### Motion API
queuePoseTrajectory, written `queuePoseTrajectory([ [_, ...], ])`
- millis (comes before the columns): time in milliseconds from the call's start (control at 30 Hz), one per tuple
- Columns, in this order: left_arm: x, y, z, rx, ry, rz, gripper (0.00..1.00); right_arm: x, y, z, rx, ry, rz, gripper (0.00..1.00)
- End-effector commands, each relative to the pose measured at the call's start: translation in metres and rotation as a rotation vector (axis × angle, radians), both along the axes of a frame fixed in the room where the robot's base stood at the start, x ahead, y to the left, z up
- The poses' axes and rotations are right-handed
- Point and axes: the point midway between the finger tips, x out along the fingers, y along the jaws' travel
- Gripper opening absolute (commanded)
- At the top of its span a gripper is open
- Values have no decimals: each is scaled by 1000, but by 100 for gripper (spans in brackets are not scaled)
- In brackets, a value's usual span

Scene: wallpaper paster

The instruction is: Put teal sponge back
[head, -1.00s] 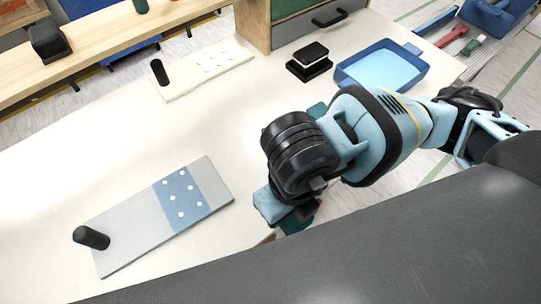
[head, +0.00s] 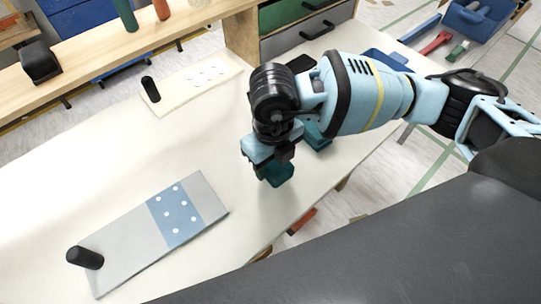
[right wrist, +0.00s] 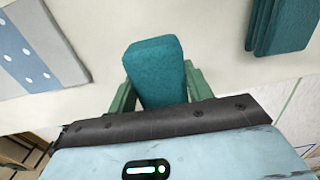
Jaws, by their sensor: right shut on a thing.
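My right gripper (head: 268,157) is shut on a teal sponge (head: 277,173) over the white table, near its front edge. In the right wrist view the sponge (right wrist: 157,62) stands out between the two green fingers of my gripper (right wrist: 161,88). I cannot tell whether the sponge touches the table. More teal pieces (head: 316,135) lie just to the right, partly hidden by my arm; they also show at the top right of the right wrist view (right wrist: 283,24). My left gripper is not in view.
A grey board with a blue dotted strip (head: 172,214) and black handle (head: 85,257) lies at left front. A cream dotted board (head: 190,84) lies farther back. A blue tray (head: 386,62) is mostly hidden behind my arm. The table between the boards is clear.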

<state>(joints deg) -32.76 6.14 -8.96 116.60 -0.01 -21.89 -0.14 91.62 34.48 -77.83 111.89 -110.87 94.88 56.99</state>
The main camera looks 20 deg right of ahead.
Motion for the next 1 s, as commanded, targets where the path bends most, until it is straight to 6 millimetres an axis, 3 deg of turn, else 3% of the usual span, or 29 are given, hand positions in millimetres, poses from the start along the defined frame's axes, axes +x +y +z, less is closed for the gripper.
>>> queuePoseTrajectory([
  [100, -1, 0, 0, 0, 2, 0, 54, 11, -3, -1, -1, 0, 0, 27],
  [333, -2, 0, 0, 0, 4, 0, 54, 16, -3, -2, -1, 0, 0, 27],
  [467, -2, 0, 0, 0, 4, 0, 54, 32, -7, -3, -1, -1, -3, 27],
  [700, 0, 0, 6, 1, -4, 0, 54, 31, -7, -31, 0, 1, 0, 27],
  [1000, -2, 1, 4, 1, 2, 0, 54, 31, -7, -35, -1, 0, 1, 27],
])
